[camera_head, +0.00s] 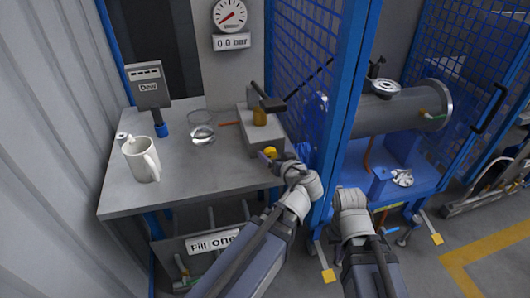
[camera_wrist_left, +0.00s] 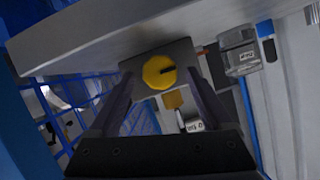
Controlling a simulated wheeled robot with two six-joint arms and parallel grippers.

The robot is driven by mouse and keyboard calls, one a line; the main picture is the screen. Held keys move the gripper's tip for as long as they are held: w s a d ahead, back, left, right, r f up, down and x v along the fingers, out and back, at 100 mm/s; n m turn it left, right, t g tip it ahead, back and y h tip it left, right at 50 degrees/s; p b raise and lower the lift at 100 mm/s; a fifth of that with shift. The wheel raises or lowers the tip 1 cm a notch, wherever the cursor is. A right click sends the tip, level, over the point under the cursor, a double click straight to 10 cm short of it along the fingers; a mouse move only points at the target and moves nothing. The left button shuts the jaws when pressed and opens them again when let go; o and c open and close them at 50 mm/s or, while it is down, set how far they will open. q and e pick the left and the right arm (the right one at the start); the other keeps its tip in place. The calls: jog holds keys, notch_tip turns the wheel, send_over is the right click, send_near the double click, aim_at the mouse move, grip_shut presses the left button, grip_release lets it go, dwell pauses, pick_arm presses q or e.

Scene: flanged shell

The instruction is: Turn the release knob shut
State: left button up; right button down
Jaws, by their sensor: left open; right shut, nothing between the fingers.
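The yellow release knob (camera_head: 270,152) is on the front of a grey block (camera_head: 245,124) at the right end of the bench. In the left wrist view the round knob (camera_wrist_left: 159,72) shows a dark mark pointing right. My left gripper (camera_head: 268,158) is at the knob; its fingers (camera_wrist_left: 160,80) are apart on either side of it, with no clear contact visible. My right gripper (camera_head: 350,198) is beside the blue post, empty; its fingertips are hidden from the head camera.
The bench (camera_head: 195,178) holds a white mug (camera_head: 142,160), a glass beaker (camera_head: 201,128) and a small grey device (camera_head: 149,90) with a label. A gauge (camera_head: 230,15) above reads 0.0 bar. A blue post (camera_head: 350,90) and mesh cage separate the flanged shell (camera_head: 400,112).

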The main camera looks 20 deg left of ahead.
pick_arm(q)
jog(key=shift+w+a+f, duration=0.25)
jog(key=shift+w+a, duration=0.1)
jog(key=shift+w, duration=0.1)
pick_arm(e)
jog(key=shift+w+a+f, duration=0.2)
jog(key=shift+a, duration=0.25)
